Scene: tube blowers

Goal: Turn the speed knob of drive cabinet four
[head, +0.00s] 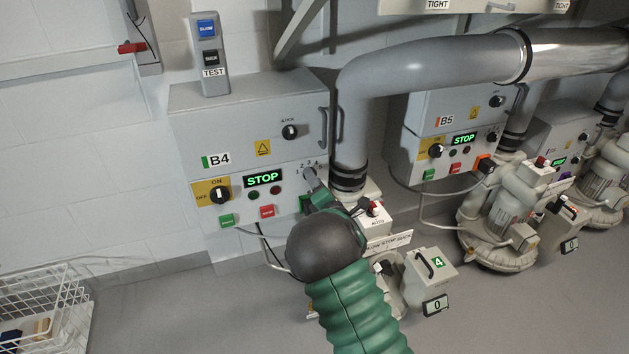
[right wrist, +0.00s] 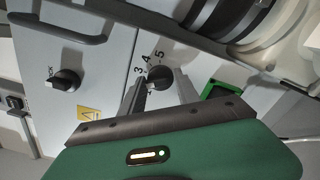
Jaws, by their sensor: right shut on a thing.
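Drive cabinet B4 (head: 240,124) is a grey box on the wall, with a lit green STOP display on its front. Its black speed knob (right wrist: 158,77) shows in the right wrist view, with a number scale around it; 3, 4 and 5 are readable. My right gripper (head: 312,182) reaches the right side of the cabinet front. In the right wrist view its two grey fingers (right wrist: 160,90) lie on either side of the knob, shut on it. In the head view the gripper mostly hides the knob. My left gripper is not in view.
B4 also has an ON/OFF switch (head: 219,196), a red button (head: 267,212) and a door handle (head: 323,127). A thick grey pipe (head: 352,115) runs close to its right. Cabinet B5 (head: 450,120) stands farther right. A white wire basket (head: 45,300) is lower left.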

